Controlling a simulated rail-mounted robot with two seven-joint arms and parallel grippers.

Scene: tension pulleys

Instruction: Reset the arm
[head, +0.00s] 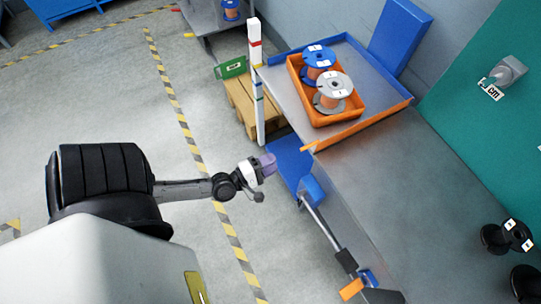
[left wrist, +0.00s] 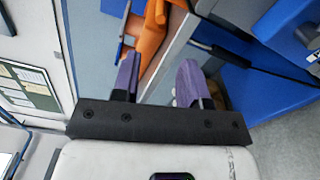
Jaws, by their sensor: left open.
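My left arm (head: 185,190) reaches in from the left, stretched out over the floor. My left gripper (head: 268,164) is just left of the workbench, apart from it. In the left wrist view the two purple fingers of the gripper (left wrist: 159,75) stand apart with nothing held between them. My right gripper is in neither view.
An orange tray (head: 307,101) on the metal workbench (head: 400,165) holds a blue spool (head: 319,57) and a grey spool (head: 333,87). Black spools (head: 507,237) stand at the right. A white post (head: 257,85) and a pallet (head: 241,97) stand nearby.

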